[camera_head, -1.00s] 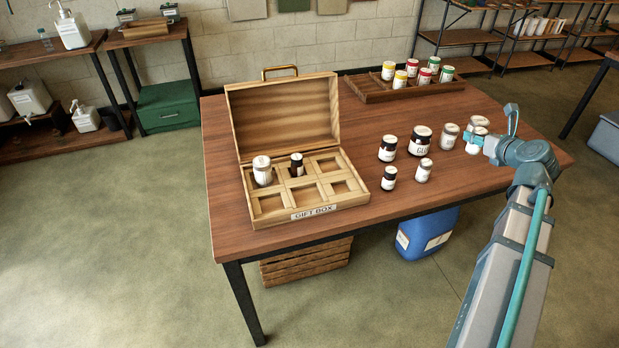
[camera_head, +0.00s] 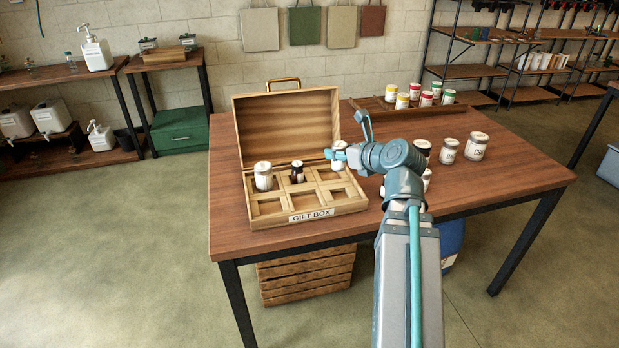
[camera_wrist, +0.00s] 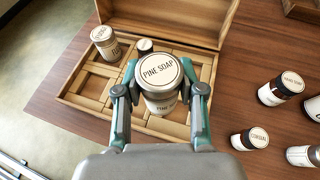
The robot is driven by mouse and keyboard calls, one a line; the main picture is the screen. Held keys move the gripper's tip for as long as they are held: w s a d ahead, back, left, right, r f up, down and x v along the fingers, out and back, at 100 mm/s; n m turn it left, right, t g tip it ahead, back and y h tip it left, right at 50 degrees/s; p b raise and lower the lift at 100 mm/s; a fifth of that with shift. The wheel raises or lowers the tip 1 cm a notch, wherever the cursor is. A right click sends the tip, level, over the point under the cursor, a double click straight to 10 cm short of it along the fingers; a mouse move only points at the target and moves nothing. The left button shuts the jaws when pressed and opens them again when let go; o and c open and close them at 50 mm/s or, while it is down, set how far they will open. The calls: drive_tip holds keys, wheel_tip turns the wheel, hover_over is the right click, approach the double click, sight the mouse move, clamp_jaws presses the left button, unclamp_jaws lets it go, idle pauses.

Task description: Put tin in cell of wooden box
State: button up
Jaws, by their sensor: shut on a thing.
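The tin (camera_wrist: 159,71), a white container labelled PINE SOAP, is between my gripper's two fingers in the wrist view. My gripper (camera_head: 335,155) is shut on it, and the tin also shows in the head view (camera_head: 339,162). The tin is upright at the back-right part of the open wooden box (camera_head: 345,206) labelled GIFT BOX. I cannot tell whether its base is above the cell or inside it. A white jar (camera_head: 263,175) stands in the back-left cell and a dark bottle (camera_head: 297,172) in the back-middle cell. The front-row cells are empty.
The raised lid (camera_head: 285,120) stands behind the cells. Several jars, including a white one (camera_head: 477,147), stand on the table right of my arm, which hides some. A wooden tray (camera_head: 372,104) with coloured-lid tins is at the back. The table's front left is clear.

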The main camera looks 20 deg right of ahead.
drive_tip(key=shift+a+r+p, duration=0.1)
drive_tip(key=shift+p, duration=0.35)
drive_tip(key=p, duration=0.2)
drive_tip(key=shift+w+d+p, duration=0.25)
drive_tip(key=shift+w+p, duration=0.15)
drive_tip(key=p, duration=0.2)
drive_tip(key=w+p, duration=0.1)
drive_tip(key=p, duration=0.1)
drive_tip(key=shift+d+f, duration=0.15)
drive_tip(key=shift+f, duration=0.1)
drive_tip(key=w+d+f, duration=0.1)
drive_tip(key=w+f, duration=0.2)
drive_tip(key=w+d+f, duration=0.1)
drive_tip(key=w+f, duration=0.2)
drive_tip(key=w, duration=0.1)
drive_tip(key=w+d+f, duration=0.1)
drive_tip(key=w+f, duration=0.2)
drive_tip(key=w, duration=0.1)
drive_tip(key=shift+w+d+f+b, duration=0.1)
drive_tip(key=shift+f+b, duration=0.15)
drive_tip(key=shift+b, duration=0.1)
drive_tip(key=shift+w+f, duration=0.1)
drive_tip(key=shift+f, duration=1.55)
